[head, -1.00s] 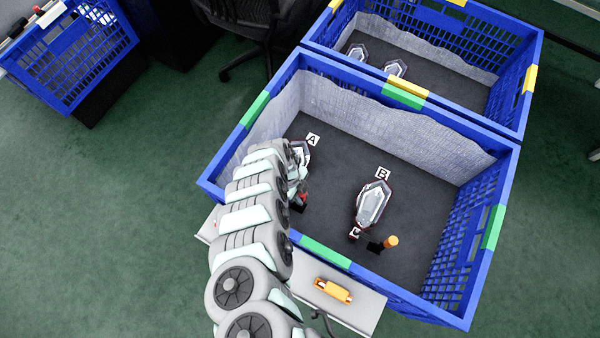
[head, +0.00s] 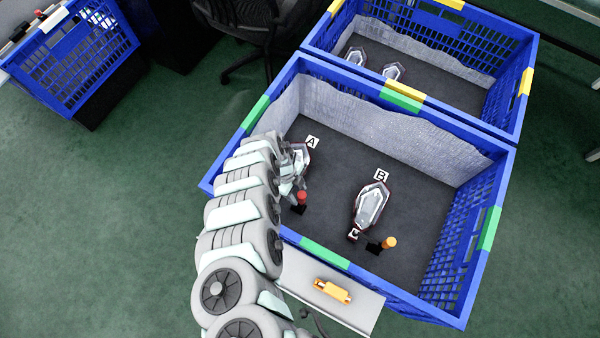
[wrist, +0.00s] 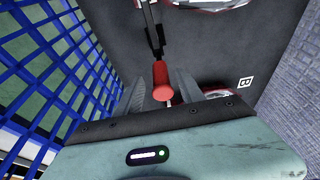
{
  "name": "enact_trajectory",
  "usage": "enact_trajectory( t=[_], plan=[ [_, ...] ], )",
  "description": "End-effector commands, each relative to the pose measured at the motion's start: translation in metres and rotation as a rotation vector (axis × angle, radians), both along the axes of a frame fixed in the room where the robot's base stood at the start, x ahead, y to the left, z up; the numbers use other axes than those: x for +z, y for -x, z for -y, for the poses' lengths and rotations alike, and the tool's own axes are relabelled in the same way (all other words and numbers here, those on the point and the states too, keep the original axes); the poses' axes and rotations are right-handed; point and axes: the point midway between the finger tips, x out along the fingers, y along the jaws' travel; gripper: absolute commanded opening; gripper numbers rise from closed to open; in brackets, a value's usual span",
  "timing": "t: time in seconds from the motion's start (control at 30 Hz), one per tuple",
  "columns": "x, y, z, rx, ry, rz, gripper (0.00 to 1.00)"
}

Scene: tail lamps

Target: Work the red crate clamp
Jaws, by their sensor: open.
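The red clamp (head: 300,197) is on the crate floor near the front left wall, below the lamp at label A. In the wrist view its red knob (wrist: 162,75) lies between the two grey fingers of my gripper (wrist: 160,90), which is open around it. A dark metal linkage runs from the knob towards the top of the wrist view. In the head view my arm hides most of the gripper and part of the lamp at A (head: 302,157). The lamp at label B (head: 371,205) lies to the right, beside an orange-topped clamp (head: 388,243).
The blue crate (head: 410,120) with green markers has mesh walls; one wall (wrist: 60,60) is close to my gripper in the wrist view. A second crate with yellow markers (head: 520,60) stands behind it. An orange tool (head: 332,290) lies on a pale shelf (head: 355,312) in front.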

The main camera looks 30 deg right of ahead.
Motion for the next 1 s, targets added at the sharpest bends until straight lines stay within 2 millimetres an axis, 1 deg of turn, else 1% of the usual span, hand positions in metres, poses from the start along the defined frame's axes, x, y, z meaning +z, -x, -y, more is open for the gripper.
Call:
enact_trajectory(
  t=[0.03, 0.1, 0.2, 0.3, 0.47, 1.0],
  plan=[
    [0.016, -0.004, -0.003, 0.002, -0.002, 0.002, 0.45],
    [0.03, -0.008, -0.005, 0.002, -0.001, 0.004, 0.45],
    [0.044, -0.012, -0.007, 0.002, -0.001, 0.004, 0.45],
    [0.053, -0.014, -0.008, 0.002, 0.0, 0.003, 0.45],
    [0.058, -0.014, -0.009, 0.001, 0.001, 0.002, 0.45],
    [0.058, -0.015, -0.008, 0.003, 0.002, 0.003, 0.45]
  ],
)
